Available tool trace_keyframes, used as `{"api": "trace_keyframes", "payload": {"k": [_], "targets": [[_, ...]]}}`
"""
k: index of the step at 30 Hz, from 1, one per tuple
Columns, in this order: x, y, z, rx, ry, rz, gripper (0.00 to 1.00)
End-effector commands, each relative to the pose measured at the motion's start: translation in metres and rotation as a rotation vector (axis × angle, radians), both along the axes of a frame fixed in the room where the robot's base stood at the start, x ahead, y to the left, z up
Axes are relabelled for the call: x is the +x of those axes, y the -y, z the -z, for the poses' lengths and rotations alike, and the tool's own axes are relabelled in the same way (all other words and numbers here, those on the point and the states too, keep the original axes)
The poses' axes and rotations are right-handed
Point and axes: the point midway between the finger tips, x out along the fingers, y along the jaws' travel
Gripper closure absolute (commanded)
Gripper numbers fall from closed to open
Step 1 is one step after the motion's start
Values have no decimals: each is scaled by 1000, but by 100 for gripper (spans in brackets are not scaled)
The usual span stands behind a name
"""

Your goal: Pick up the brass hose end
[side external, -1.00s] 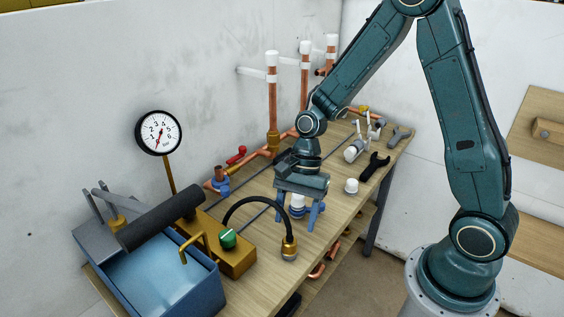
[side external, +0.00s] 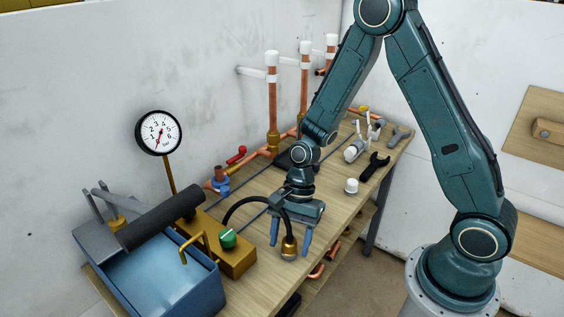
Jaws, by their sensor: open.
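The brass hose end (side external: 289,248) stands on the wooden bench at the end of a black hose (side external: 237,206). The hose arches over from the brass block of the blue pump. My gripper (side external: 290,249) is open, pointing down, with one blue finger to the left of the hose end and one to the right. In this view the fingers look apart from the brass. Whether they are level with it in depth I cannot tell. The top of the hose passes close to the gripper body.
The blue pump tank (side external: 205,290) with its black-sleeved lever (side external: 160,218) and a pressure gauge (side external: 158,132) stand to the left. Copper pipes (side external: 272,105) rise behind.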

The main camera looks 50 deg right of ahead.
Motion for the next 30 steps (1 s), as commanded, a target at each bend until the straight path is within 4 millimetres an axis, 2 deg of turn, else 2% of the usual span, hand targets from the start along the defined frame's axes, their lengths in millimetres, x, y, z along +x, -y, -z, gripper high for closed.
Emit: {"api": "trace_keyframes", "payload": {"k": [4, 18, 19, 24, 25, 30], "targets": [[-1, -2, 6, -1, 0, 0, 41], [-1, -2, 6, 0, 0, 0, 41], [-1, -2, 5, 0, 0, 0, 43], [-1, -2, 5, 0, 0, 0, 76], [-1, -2, 5, 0, 0, 0, 81], [-1, -2, 5, 0, 0, 0, 81]]}}
